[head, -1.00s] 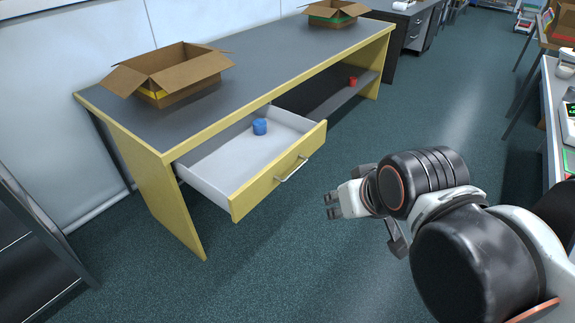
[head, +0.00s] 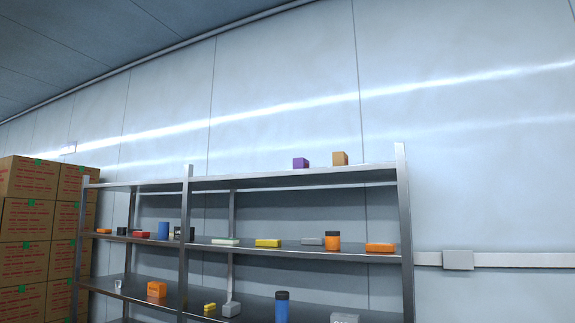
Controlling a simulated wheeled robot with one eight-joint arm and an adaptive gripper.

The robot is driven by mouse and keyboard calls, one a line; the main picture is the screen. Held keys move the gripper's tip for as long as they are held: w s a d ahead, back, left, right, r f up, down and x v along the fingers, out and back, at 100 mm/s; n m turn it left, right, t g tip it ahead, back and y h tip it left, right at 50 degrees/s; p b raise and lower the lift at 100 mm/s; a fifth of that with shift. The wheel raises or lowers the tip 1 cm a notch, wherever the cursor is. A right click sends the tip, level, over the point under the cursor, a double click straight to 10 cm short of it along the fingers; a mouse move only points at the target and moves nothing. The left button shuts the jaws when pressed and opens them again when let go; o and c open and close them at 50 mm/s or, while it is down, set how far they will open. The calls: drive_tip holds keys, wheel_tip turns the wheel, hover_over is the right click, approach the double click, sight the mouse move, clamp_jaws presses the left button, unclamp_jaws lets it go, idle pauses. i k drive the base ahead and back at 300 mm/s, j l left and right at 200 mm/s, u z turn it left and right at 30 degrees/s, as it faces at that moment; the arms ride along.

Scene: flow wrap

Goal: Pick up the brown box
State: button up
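A small tan-brown box (head: 340,158) stands on the top shelf of a metal rack, near its right end. A purple box (head: 301,163) stands just to its left, with a gap between them. Large brown cartons (head: 28,178) with red print are stacked at the left of the rack. My gripper and arm are not in this view.
The metal rack (head: 404,215) has several shelves. Its middle shelf holds an orange jar (head: 332,241), a yellow block (head: 268,243) and other small items. Lower down are an orange box (head: 157,289) and a dark blue jar (head: 282,306). The top shelf is otherwise clear.

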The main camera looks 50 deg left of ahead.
sight(339, 158)
drive_tip(key=u, duration=1.55)
drive_tip(key=i+l, duration=0.1)
drive_tip(key=i, duration=0.2)
